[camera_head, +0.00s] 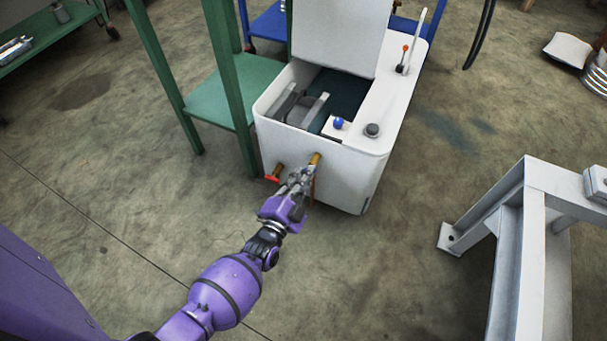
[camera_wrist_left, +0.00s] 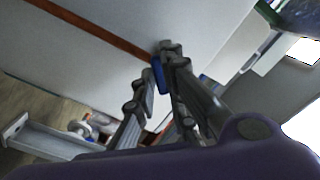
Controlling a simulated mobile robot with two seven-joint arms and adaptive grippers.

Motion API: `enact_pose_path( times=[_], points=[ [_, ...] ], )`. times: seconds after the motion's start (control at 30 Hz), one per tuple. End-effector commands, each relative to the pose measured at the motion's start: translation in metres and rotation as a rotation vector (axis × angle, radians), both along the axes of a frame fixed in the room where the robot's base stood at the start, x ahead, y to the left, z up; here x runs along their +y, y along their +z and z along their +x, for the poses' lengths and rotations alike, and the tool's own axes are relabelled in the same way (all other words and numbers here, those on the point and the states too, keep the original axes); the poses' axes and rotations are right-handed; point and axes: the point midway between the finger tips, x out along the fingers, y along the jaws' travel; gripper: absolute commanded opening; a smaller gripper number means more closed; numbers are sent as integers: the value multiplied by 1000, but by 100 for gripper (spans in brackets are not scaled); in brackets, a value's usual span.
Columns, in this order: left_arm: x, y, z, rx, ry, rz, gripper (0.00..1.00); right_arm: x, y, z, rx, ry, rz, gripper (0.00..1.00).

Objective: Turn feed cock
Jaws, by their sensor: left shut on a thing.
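A white machine (camera_head: 330,175) with an open lid carries two brass cocks on its near wall. The left cock (camera_head: 273,174) has a red handle. The right cock (camera_head: 315,158) shows only its brass top, and my gripper hides the rest. My left gripper (camera_head: 306,171) reaches up to this right cock. In the left wrist view its fingers (camera_wrist_left: 160,72) are shut on a small blue handle (camera_wrist_left: 158,77), close to the white wall. The fingers hide most of the handle, so its turn angle cannot be told. My right gripper is not in view.
A green table (camera_head: 220,100) stands close on the machine's left. A grey steel frame (camera_head: 535,215) stands at the right. The machine's top has a blue knob (camera_head: 338,123) and a red-tipped lever (camera_head: 403,58). The floor before the machine is clear.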

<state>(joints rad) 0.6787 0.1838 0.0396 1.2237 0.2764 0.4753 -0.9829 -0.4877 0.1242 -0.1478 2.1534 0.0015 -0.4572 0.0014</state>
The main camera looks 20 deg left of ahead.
Motion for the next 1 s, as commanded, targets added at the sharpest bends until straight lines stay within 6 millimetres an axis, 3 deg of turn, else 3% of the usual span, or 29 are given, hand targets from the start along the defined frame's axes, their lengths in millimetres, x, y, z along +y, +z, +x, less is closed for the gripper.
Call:
enact_pose_path(
  times=[0.5,1.0],
  points=[
    [0,0,-1,-13,1,437,0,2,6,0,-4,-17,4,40],
    [1,0,-1,-18,1,609,0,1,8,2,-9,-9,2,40]
  ],
)
